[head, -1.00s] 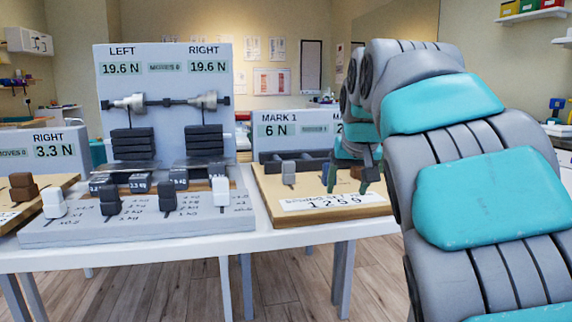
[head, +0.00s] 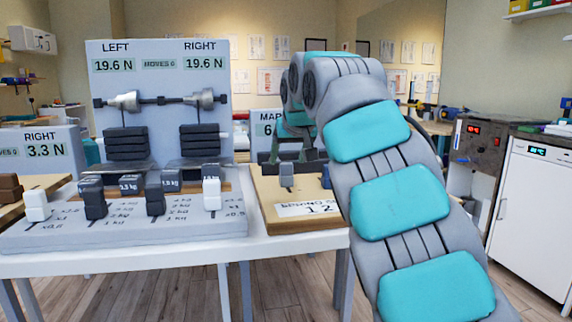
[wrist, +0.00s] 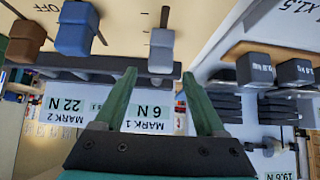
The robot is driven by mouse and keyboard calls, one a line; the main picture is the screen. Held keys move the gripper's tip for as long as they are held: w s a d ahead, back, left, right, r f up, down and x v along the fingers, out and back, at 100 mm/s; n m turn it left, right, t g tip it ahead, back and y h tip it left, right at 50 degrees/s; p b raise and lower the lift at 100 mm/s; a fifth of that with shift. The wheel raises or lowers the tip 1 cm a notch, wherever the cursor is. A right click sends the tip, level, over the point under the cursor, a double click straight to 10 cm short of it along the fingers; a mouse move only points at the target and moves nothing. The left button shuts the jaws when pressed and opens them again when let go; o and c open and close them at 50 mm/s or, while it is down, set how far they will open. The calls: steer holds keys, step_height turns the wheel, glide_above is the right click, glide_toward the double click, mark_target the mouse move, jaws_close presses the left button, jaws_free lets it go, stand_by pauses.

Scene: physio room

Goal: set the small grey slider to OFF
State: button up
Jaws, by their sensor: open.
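The small grey slider (head: 286,174) stands upright on the wooden board (head: 262,205) at the right of the table. In the wrist view, which is upside down, the grey slider (wrist: 161,46) shows ahead of the fingertips, on a dark slot line. My gripper (wrist: 159,74) is open and empty, with the slider in line with its gap, apart from both fingers. In the head view my gripper (head: 290,155) is just behind and above the slider. The "OFF" lettering (wrist: 47,8) lies at the upper left of the wrist view, partly cut off.
A blue slider (wrist: 76,28) and a brown slider (wrist: 27,40) share the board. A MARK display (wrist: 140,112) stands behind it. To the left is a grey panel (head: 130,235) with white and dark sliders, backed by a LEFT/RIGHT display (head: 160,75).

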mark_target(287, 163)
steer(key=shift+x, duration=1.9)
jaws_close()
